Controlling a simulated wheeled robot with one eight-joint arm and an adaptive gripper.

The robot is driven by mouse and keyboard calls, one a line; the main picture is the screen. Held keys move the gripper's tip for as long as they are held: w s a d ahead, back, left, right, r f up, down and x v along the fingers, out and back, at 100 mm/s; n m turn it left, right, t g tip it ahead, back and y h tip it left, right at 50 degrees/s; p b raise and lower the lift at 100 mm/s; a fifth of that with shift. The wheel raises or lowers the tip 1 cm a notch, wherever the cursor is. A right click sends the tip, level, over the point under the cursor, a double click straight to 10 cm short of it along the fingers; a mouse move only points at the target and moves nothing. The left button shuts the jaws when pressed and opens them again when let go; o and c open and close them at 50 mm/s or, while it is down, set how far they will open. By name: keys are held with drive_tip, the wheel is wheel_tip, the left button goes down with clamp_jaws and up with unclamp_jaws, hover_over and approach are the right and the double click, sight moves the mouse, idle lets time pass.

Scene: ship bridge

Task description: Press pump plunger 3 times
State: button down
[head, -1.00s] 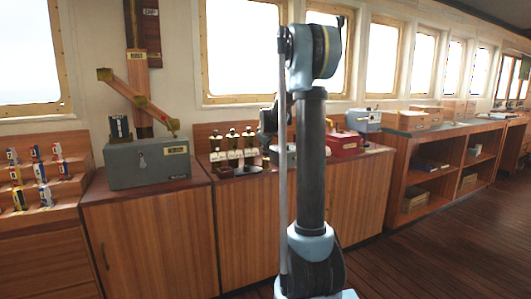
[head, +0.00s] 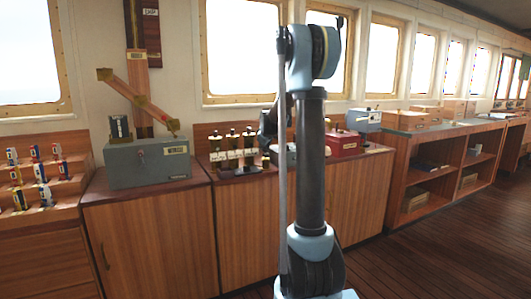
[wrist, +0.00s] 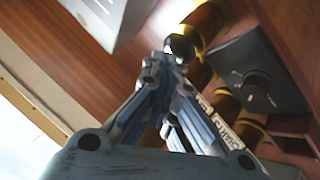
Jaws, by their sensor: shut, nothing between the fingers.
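My gripper (wrist: 168,60) is shut and empty in the wrist view. Its tips are close to a shiny round knob (wrist: 182,47) in front of a brass cylinder (wrist: 208,20). I cannot tell whether the tips touch the knob, or for certain whether the knob is the pump plunger. In the head view my arm hides most of the gripper and the counter behind it. A row of dark-topped bottles or pumps (head: 232,141) stands on a wooden rack just left of my arm.
A grey metal box (head: 150,165) stands on the cabinet to the left, below a slanted wooden chute (head: 138,97). A red box (head: 343,143) is right of my arm. A dark square plate with a dial (wrist: 257,82) is close by on the right in the wrist view.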

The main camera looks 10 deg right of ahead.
drive_tip(key=shift+r, duration=1.95)
drive_tip(key=shift+r, duration=0.1)
drive_tip(key=shift+r, duration=2.4)
drive_tip(key=shift+r, duration=0.1)
wheel_tip(320, 180, up, 4)
drive_tip(key=shift+f, duration=0.25)
hover_over(264, 154)
drive_tip(key=shift+w+f, duration=0.2)
drive_tip(key=shift+f, duration=2)
drive_tip(key=shift+w+f, duration=0.15)
drive_tip(key=shift+f, duration=2.05)
